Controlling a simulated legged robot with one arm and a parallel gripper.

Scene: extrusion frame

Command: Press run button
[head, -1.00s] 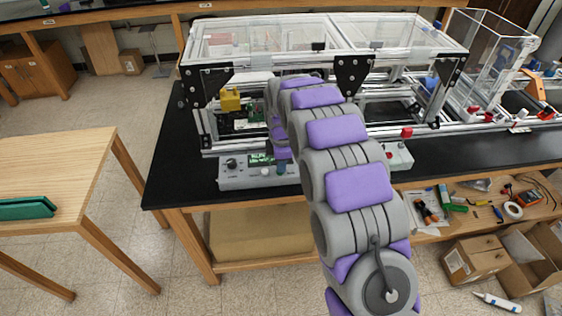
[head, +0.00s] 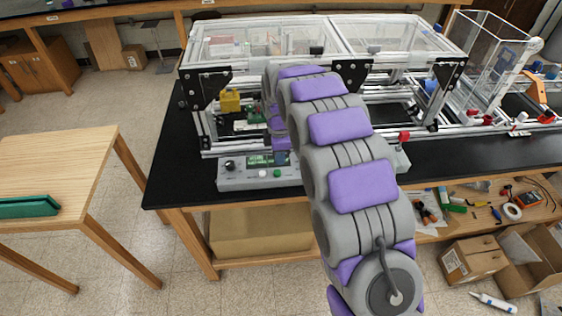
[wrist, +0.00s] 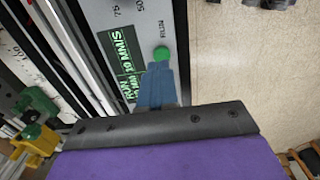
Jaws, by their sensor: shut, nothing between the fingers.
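The control box (head: 235,182) sits at the front edge of the black bench, with a dark knob, a green-lit display (head: 260,160), a white button and a green button (head: 277,173). In the wrist view the green button (wrist: 161,53) is labelled RUN, and the display (wrist: 125,70) shows RUN and 10 MM/S. My gripper's blue fingers (wrist: 158,72) are shut and empty, their tips beside the button's lower edge in the picture. In the head view the button is uncovered, with my gripper (head: 282,158) just behind it. I cannot tell whether the tips touch the panel.
The aluminium extrusion frame (head: 325,20) with clear panels stands behind the box. A yellow block (head: 230,100) is inside it. A wooden table (head: 60,165) is at left. Tools lie on the lower shelf at right. The floor between the tables is clear.

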